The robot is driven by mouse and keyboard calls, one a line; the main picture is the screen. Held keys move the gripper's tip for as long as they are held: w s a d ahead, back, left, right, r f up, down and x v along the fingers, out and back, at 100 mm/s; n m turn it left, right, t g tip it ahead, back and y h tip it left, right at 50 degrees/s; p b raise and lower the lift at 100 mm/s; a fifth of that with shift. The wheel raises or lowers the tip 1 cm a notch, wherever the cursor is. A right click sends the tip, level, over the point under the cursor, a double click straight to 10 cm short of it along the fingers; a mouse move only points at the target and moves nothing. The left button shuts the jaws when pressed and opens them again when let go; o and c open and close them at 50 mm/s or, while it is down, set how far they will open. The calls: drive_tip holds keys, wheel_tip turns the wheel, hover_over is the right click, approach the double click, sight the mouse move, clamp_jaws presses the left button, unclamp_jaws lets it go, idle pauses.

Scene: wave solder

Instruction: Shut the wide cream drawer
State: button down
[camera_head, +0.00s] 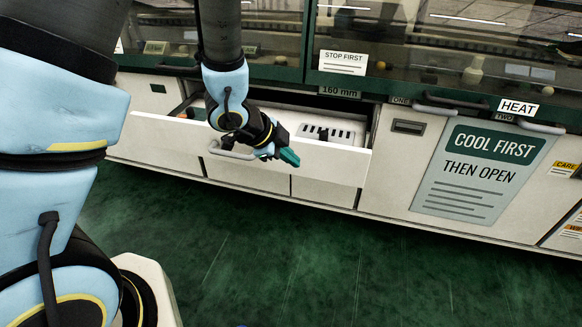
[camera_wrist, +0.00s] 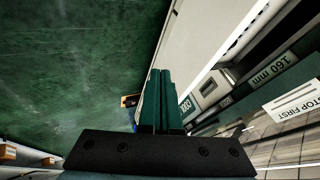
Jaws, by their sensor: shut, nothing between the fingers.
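The wide cream drawer (camera_head: 335,160) stands open in the lower middle of the machine's front; its inside shows above the front panel. A grey bar handle (camera_head: 232,154) is on its front, partly hidden by my arm. My gripper (camera_head: 291,158) has teal fingers, is shut and empty, and is by the drawer front to the right of the handle. In the wrist view the closed fingers (camera_wrist: 161,78) lie alongside the cream drawer front (camera_wrist: 200,38). I cannot tell whether they touch it.
Inside the drawer lies a pale slotted rack (camera_head: 328,133). Dark glass covers run above it, with a STOP FIRST label (camera_head: 343,62). A cream panel with a COOL FIRST sign (camera_head: 480,170) is to the right. The green floor (camera_head: 280,260) in front is clear.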

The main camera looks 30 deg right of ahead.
drive_tip(key=p, duration=0.2)
approach(321, 170)
wheel_tip(321, 170, down, 4)
drive_tip(key=s, duration=0.3)
drive_tip(key=shift+w+d+r+p, duration=0.15)
drive_tip(key=shift+w+d+p, duration=0.45)
drive_tip(key=shift+w+d, duration=0.85)
drive_tip(key=shift+w, duration=0.15)
